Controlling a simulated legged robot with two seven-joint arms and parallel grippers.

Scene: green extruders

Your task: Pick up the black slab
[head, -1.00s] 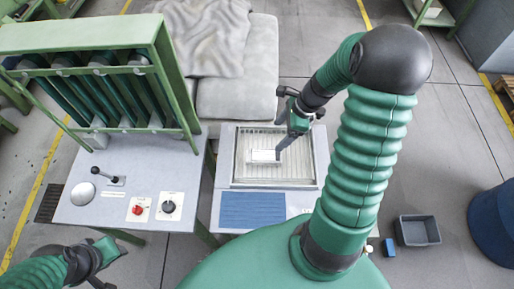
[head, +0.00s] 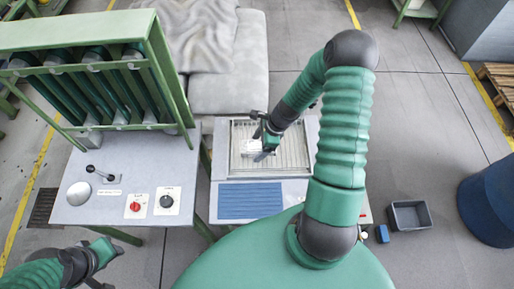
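I cannot make out a separate black slab. A shallow framed tray (head: 300,172) with a ribbed bottom stands in the middle, and a small white block (head: 256,145) shows in it, partly covered by my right gripper. My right gripper (head: 262,154) reaches down over the tray beside the white block. A dark finger shows, but its gap and any contact are too small to tell. My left gripper (head: 104,264) is at the lower left, away from the tray, and its opening is unclear.
A control table (head: 112,212) with a lever, a red knob and a black knob stands left, under a green rack (head: 75,60). A blue striped mat (head: 250,201) lies before the tray. A grey bin (head: 409,216) and blue block (head: 382,234) are on the floor right.

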